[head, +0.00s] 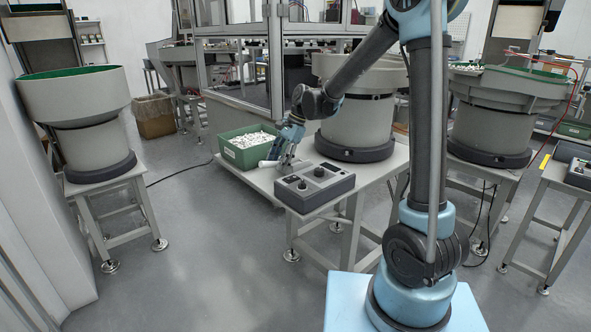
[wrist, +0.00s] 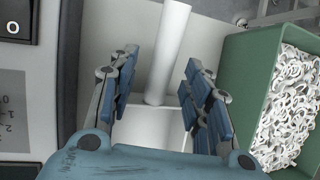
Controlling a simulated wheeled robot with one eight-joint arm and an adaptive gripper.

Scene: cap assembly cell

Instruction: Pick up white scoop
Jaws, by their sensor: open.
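The white scoop (wrist: 168,55) lies on the table between the fingers of my gripper (wrist: 160,68) in the wrist view. Its round handle runs up toward the top of that view, and its pale scoop end lies lower, close to the palm. My gripper is open, with a finger on each side of the scoop and a visible gap to both. In the head view my gripper (head: 284,155) is low over the table, and the scoop's white end (head: 268,164) shows beside it. The rest of the scoop is hidden there.
A green bin (head: 228,154) of small white parts stands close on one side, at right in the wrist view (wrist: 234,85). A grey control box (head: 315,187) is on the other side. A large bowl feeder (head: 352,128) stands behind on the table.

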